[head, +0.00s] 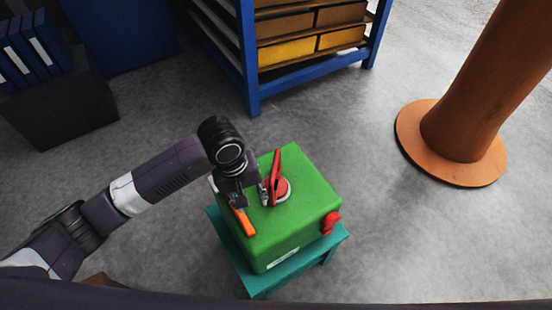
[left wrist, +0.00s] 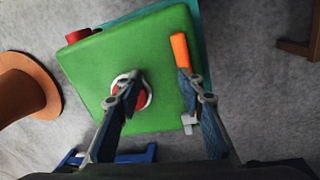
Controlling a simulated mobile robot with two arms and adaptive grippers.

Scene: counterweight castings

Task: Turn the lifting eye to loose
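The green casting (head: 300,205) sits on a teal stand (head: 285,275). On its top is the red lifting eye (head: 275,172), standing up from a red disc with a pale ring. In the left wrist view the disc (left wrist: 142,98) is partly covered by one finger. My left gripper (head: 252,198) is low over the top, its fingers spread wide, with bare green casting (left wrist: 160,105) between them. One finger overlaps the disc; the other overlaps an orange-handled part (left wrist: 180,50). I cannot tell whether either touches. My right gripper is not in view.
A red knob (head: 330,222) sticks out of the casting's side. A blue rack (head: 250,75) with boxes stands behind, an orange column (head: 470,120) at the right, and a dark box with blue binders (head: 30,50) at the left. Grey floor is clear between them.

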